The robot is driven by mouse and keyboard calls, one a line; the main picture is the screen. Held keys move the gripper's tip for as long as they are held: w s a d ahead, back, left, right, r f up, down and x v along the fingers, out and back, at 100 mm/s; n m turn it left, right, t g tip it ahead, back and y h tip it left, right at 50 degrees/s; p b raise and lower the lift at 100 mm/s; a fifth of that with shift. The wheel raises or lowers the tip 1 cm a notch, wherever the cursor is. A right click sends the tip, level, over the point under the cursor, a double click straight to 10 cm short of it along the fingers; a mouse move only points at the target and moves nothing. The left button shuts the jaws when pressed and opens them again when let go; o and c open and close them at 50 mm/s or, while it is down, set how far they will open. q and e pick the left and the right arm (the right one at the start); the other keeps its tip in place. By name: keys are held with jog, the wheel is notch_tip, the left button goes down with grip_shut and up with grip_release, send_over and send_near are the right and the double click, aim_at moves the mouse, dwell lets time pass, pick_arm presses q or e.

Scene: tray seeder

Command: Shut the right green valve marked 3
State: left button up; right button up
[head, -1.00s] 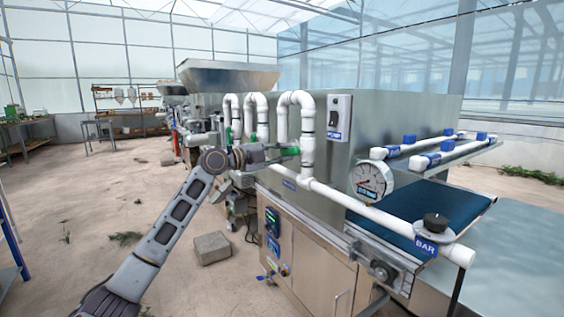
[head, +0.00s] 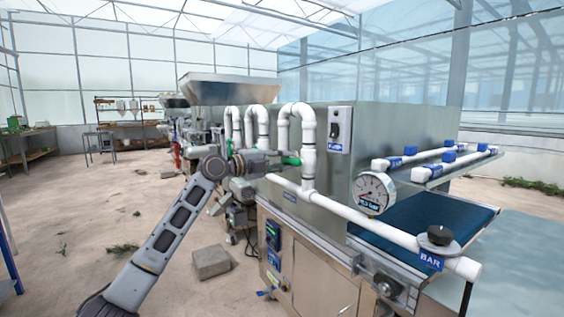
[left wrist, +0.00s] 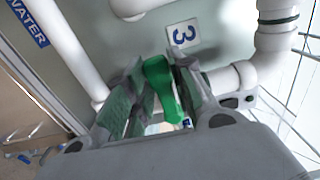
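The green valve handle (left wrist: 163,88) shows in the left wrist view below a white plate marked 3 (left wrist: 183,36). My left gripper (left wrist: 160,85) has its two fingers close on either side of the handle and appears shut on it. In the head view my left gripper (head: 272,161) reaches from the left to the green handle (head: 291,161), beside the white upright pipe (head: 308,160). The fingers hide part of the handle and its joint with the pipe. My right gripper is not in view.
White pipes (head: 360,217) run along the front of the metal machine. A pressure gauge (head: 374,193) and a black knob marked BAR (head: 440,236) sit to the right. A grey block (head: 211,261) lies on the floor at left, where the floor is mostly open.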

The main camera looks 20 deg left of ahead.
pick_arm(q)
jog(key=o, duration=0.3)
jog(key=shift+o, duration=0.2)
jog(key=shift+s+a, duration=0.1)
jog(key=v, duration=1.1)
jog(key=shift+s+a, duration=0.25)
jog(key=shift+s, duration=0.05)
dwell(0.5)
